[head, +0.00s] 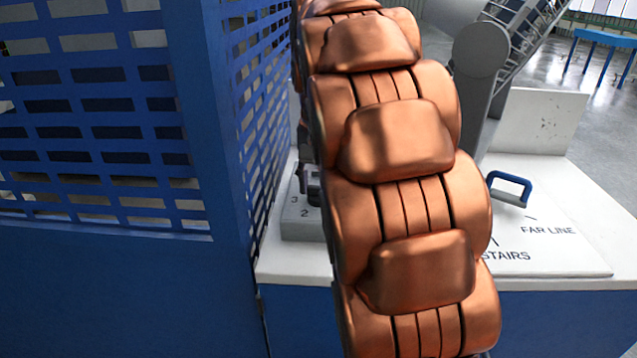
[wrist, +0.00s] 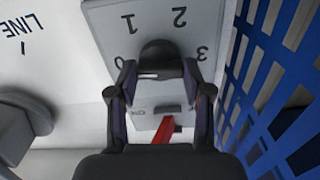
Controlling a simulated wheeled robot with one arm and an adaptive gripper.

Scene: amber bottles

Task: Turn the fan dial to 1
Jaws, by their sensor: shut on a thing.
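The fan dial (wrist: 160,52) is a dark rounded knob on a grey panel (wrist: 108,32), which shows upside down in the wrist view with the figures 0, 1, 2 and 3 around the knob. My gripper (wrist: 158,82) has a dark finger on each side of the dial and is shut on it. A short white mark shows near the knob's lower edge; I cannot tell which figure the dial points to. In the head view, the panel (head: 298,228) shows figures 3 and 2, and my copper arm hides most of the dial and gripper.
A blue slotted screen (head: 245,110) stands close on the left. A red bar (wrist: 165,130) shows below the dial. On the white bench (head: 600,205) to the right are a blue-topped handle (head: 510,185) and a plate lettered STAIRS and FAR LINE (head: 560,255).

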